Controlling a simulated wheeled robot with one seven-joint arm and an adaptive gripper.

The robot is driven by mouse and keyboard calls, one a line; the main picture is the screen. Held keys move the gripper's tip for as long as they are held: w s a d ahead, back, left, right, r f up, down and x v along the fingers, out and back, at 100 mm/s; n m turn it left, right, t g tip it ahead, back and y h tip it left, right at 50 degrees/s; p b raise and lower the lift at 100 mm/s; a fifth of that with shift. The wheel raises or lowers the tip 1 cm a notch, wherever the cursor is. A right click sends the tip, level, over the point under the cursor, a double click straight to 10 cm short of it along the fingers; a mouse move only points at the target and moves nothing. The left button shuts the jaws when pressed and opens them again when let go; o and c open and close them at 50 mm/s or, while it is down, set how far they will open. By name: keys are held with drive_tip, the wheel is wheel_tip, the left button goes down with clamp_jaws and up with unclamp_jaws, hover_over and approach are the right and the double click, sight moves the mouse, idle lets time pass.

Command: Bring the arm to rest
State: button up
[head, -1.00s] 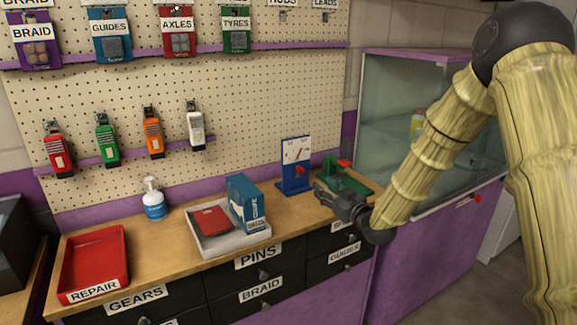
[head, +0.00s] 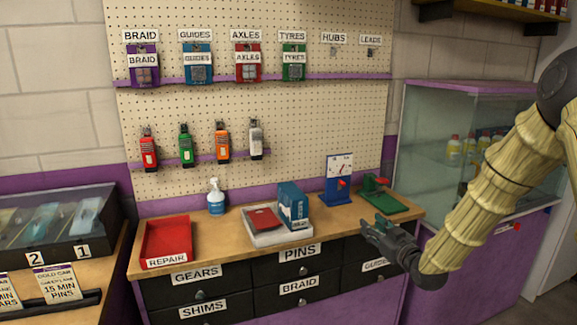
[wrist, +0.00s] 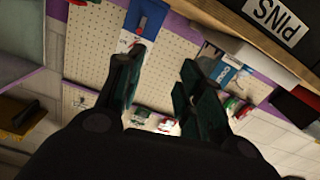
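My gripper (head: 383,231) is in front of the right part of the wooden workbench (head: 345,222), at about the height of its top. In the wrist view, my gripper (wrist: 155,88) has its two fingers apart with nothing held between them. My arm comes in from the right edge of the head view, bent down and to the left. The gripper is near a green tool with a red handle (head: 382,196) and a blue gauge stand (head: 337,180), and looks apart from both.
The bench holds a red REPAIR tray (head: 148,247), a pump bottle (head: 215,198), and a grey tray (head: 262,240) with a blue box (head: 292,203). Labelled drawers (head: 200,288) are below. A glass cabinet (head: 425,145) stands right. A display case (head: 60,225) stands left.

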drive_tip(key=s+a+f+m+g+h, duration=0.1)
drive_tip(key=s+f+g, duration=0.2)
drive_tip(key=s+f, duration=0.5)
drive_tip(key=s+a+f+m+g+h, duration=0.15)
drive_tip(key=s+f, duration=0.25)
drive_tip(key=f, duration=0.8)
drive_tip(key=s+f+m+g+h, duration=0.1)
drive_tip(key=s+f+g, duration=0.2)
drive_tip(key=s+f, duration=0.55)
drive_tip(key=s+f+g, duration=0.3)
drive_tip(key=s+f, duration=0.2)
drive_tip(key=s, duration=0.6)
drive_tip(key=s+f+m+g+h, duration=0.1)
drive_tip(key=s+f+g, duration=0.2)
drive_tip(key=s, duration=0.8)
drive_tip(key=s+f+m+g+h, duration=0.1)
drive_tip(key=s+f+g, duration=0.2)
drive_tip(key=s+f, duration=0.4)
drive_tip(key=s, duration=0.5)
drive_tip(key=shift+f, duration=0.2)
drive_tip(key=shift+s+a+m+h, duration=0.1)
drive_tip(key=shift+m+h, duration=0.15)
